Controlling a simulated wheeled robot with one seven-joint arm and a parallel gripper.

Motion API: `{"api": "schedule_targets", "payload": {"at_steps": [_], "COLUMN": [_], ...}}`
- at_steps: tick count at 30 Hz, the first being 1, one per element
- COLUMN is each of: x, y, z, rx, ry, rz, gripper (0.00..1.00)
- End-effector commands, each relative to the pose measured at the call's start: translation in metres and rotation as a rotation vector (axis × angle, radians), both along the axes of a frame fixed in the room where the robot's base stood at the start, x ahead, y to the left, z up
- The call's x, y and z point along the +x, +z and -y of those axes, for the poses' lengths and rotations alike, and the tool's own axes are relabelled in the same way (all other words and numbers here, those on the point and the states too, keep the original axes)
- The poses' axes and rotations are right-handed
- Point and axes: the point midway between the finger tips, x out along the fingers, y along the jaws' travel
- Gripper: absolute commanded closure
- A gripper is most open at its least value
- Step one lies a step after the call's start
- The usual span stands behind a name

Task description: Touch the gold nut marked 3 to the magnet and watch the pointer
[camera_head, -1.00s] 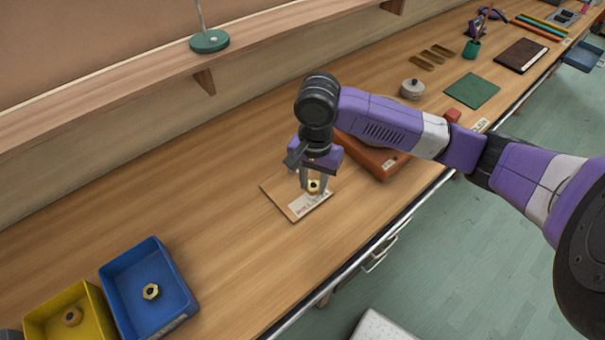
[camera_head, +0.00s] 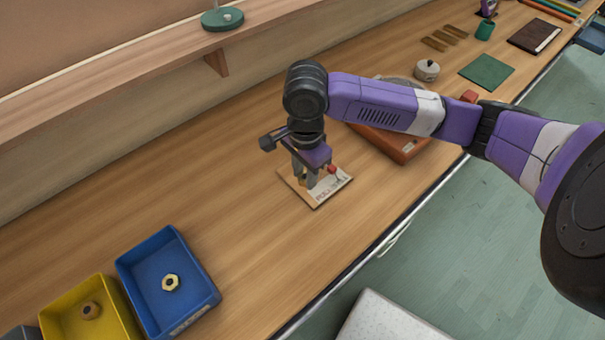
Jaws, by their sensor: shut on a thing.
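My gripper (camera_head: 306,180) points down over a small wooden board with a printed paper card (camera_head: 328,190). It is shut on the gold nut (camera_head: 303,175), which is mostly hidden by the fingers, and its number cannot be read. A small red knob (camera_head: 332,169) shows just right of the fingers, at the board; I cannot tell whether it belongs to the magnet or the pointer. No magnet or pointer can be clearly made out. Another gold nut (camera_head: 170,282) lies in the blue bin (camera_head: 205,280).
A yellow bin (camera_head: 60,297) with a brownish nut (camera_head: 91,310) stands left of the blue bin. An orange-brown box (camera_head: 400,148) is behind my arm. A lidded pot (camera_head: 427,70) and green mat (camera_head: 487,72) lie farther right. The bench between bins and board is clear.

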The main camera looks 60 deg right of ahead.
Motion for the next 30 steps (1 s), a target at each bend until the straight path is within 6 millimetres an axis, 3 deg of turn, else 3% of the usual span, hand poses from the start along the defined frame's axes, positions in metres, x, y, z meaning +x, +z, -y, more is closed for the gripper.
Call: {"api": "schedule_targets", "payload": {"at_steps": [1, 17, 30], "x": [-0.001, -0.006, -0.014], "y": [-0.009, -0.048, -0.043], "z": [0.003, 0.022, 0.048], "rx": [-0.002, -0.002, 0.000], "ry": [0.000, 0.000, 0.000], "rz": [0.000, 0.001, 0.001], "gripper": [1.00, 1.00, 1.00]}}
